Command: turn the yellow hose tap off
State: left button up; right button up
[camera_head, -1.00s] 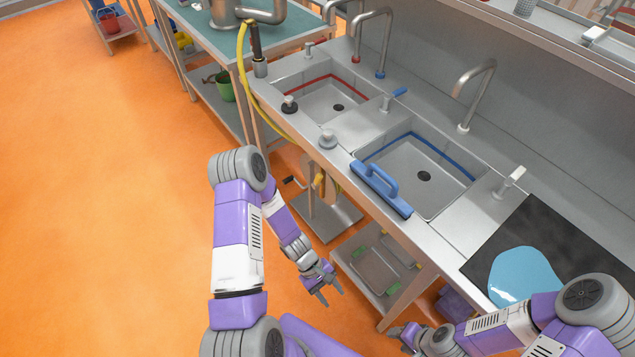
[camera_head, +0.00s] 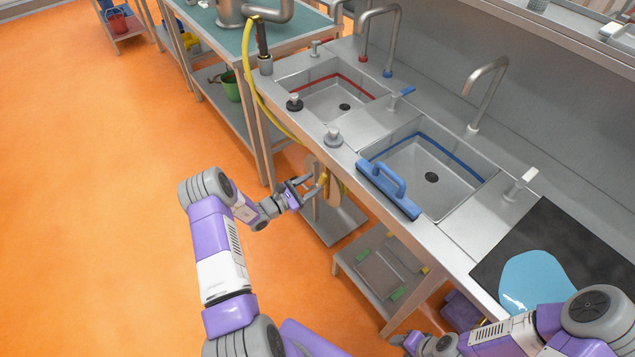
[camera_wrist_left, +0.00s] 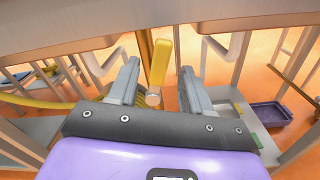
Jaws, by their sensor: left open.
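The yellow hose tap (camera_head: 324,179) is under the front edge of the sink counter. In the left wrist view its yellow lever (camera_wrist_left: 160,62) stands upright above a small metal fitting, between the two fingers. My left gripper (camera_head: 310,184) is open at the tap, with its fingers apart around the lever; the wrist view shows a gap on each side of it (camera_wrist_left: 158,80). My right gripper (camera_head: 408,341) is low at the bottom of the head view, partly cut off, and its jaws are unclear.
The yellow hose (camera_head: 252,85) hangs from the sprayer at the counter's left end. The counter edge (camera_head: 345,160) is just above my left gripper. A low shelf (camera_head: 375,275) is to the right. Open orange floor is left.

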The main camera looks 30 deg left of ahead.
aim_at(323, 180)
pick_arm(q)
jog(key=shift+x, duration=1.45)
grip_shut()
